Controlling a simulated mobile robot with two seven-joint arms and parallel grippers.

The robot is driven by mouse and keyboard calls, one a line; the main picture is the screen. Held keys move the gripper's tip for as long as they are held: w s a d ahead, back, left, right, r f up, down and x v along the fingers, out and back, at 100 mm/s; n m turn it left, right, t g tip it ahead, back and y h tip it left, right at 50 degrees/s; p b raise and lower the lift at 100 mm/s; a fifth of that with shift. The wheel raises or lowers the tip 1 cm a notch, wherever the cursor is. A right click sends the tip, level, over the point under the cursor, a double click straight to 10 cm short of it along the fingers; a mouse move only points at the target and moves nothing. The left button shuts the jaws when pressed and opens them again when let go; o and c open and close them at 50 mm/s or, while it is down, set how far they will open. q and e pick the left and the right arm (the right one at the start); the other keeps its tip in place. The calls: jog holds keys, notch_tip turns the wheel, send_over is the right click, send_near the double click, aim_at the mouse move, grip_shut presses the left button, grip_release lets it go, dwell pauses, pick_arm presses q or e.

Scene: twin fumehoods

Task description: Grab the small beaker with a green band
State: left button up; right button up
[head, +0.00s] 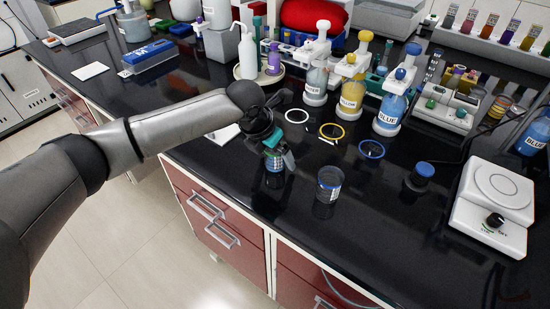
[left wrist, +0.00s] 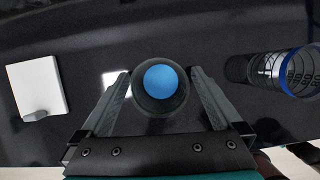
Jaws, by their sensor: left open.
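A small beaker (head: 275,180) with bluish contents stands near the front edge of the black counter, its upper part hidden by my left gripper (head: 279,160). In the left wrist view the small round vessel (left wrist: 160,101) has a dark greenish-grey rim and a blue disc inside. It lies between the two open fingers, one on each side. I cannot clearly make out a green band on it. A second beaker (head: 329,184), with printed marks, stands to its right. It also shows in the left wrist view (left wrist: 290,72), with a blue rim. My right gripper is out of view.
Teal (head: 296,116), yellow (head: 332,131) and blue (head: 371,149) rings lie behind. A blue-capped dark container (head: 420,175) and white plate device (head: 495,205) are at right. Wash bottles (head: 392,98) stand farther back. A white item (left wrist: 37,86) lies left.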

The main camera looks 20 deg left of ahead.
pick_arm(q)
jog(key=shift+c, duration=0.2)
jog(key=c, duration=1.4)
jog(key=shift+c, duration=0.2)
jog(key=shift+r, duration=0.15)
